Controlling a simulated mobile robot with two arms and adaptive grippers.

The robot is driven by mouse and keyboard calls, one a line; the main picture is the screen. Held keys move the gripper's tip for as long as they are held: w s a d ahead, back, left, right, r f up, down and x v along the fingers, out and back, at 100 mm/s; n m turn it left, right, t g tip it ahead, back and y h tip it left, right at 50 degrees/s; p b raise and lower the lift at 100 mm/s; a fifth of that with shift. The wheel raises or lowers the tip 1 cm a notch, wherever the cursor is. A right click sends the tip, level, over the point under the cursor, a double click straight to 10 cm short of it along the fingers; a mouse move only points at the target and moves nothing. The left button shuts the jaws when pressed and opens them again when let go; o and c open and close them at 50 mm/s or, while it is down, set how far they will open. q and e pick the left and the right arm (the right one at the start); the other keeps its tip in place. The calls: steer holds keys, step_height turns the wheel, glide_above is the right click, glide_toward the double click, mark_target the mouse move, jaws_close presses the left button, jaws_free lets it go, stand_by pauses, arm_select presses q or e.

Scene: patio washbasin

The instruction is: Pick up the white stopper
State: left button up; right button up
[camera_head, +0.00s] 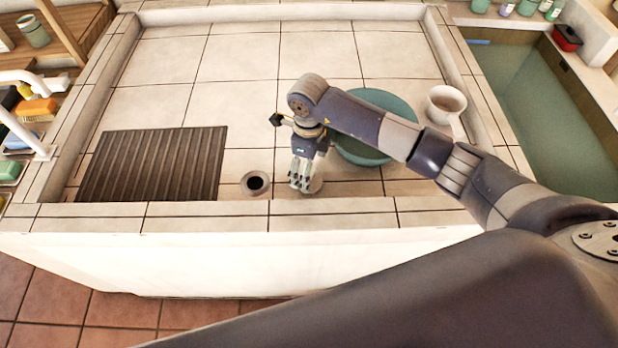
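My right gripper (300,186) points down at the front of the tiled basin floor, just right of the dark drain hole (257,184). A small pale round thing, which looks like the white stopper (316,186), shows beside and partly behind its fingertips. The fingers cover part of it, and I cannot tell whether they touch it. The fingers are small here, and I cannot tell whether they are open or shut. My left gripper is not in view.
A dark ribbed mat (152,165) lies left of the drain. A teal bowl (375,152) stands behind my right arm, with a white dipper (446,102) to its right. The basin's raised front edge (200,215) runs close to the gripper. Greenish water (550,110) fills the tank at right.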

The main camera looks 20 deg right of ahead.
step_height(320, 180, down, 5)
steer(key=shift+r+p, duration=0.1)
steer(key=shift+p, duration=0.6)
steer(key=shift+w+d, duration=0.1)
steer(key=shift+c, duration=1.4)
steer(key=c, duration=0.9)
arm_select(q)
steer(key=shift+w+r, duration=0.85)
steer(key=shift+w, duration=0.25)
arm_select(e)
steer(key=shift+c, duration=0.5)
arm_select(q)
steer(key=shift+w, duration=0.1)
